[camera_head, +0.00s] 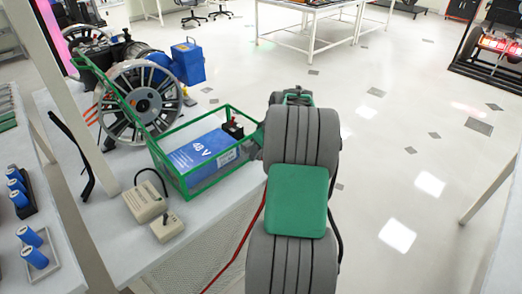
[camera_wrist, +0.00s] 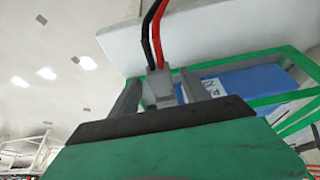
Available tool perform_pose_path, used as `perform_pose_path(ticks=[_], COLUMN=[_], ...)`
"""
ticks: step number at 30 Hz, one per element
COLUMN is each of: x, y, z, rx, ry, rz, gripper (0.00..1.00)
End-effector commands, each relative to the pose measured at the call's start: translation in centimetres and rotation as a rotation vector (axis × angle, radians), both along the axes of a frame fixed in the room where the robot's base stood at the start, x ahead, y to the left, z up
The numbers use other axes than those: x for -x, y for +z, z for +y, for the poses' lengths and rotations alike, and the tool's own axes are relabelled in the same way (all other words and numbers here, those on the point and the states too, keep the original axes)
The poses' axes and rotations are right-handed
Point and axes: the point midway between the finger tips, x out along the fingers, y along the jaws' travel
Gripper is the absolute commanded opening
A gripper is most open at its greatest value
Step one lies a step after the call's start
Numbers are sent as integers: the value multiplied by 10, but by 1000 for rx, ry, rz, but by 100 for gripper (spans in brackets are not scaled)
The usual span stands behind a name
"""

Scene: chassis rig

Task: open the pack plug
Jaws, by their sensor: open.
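The blue 48 V battery pack (camera_head: 196,155) sits in a green frame (camera_head: 176,178) on the bench in the head view. A black fitting (camera_head: 232,131) stands at its right end. In the wrist view, a grey plug (camera_wrist: 158,87) with a black and a red wire lies between the fingers of my gripper (camera_wrist: 160,80). The fingers are open on either side of it, and I cannot tell whether either touches it. The blue pack also shows behind them in the wrist view (camera_wrist: 245,82). My arm hides most of the gripper and the plug in the head view.
Two beige boxes (camera_head: 145,201) joined by a dark cable lie on the bench (camera_head: 108,215) in front of the frame. A spoked wheel (camera_head: 140,103) and a blue motor-like block (camera_head: 188,62) stand behind. Blue cylinders (camera_head: 33,256) stand at left.

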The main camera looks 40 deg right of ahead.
Motion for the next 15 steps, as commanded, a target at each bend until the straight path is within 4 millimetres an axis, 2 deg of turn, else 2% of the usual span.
perform_pose_path(ticks=[5,12,15], x=[4,23,28], y=[11,56,68], z=[-1,-2,-1], rx=[2,2,2], ry=[-1,-2,-1], rz=[-2,-2,-2], gripper=[55,55,55])
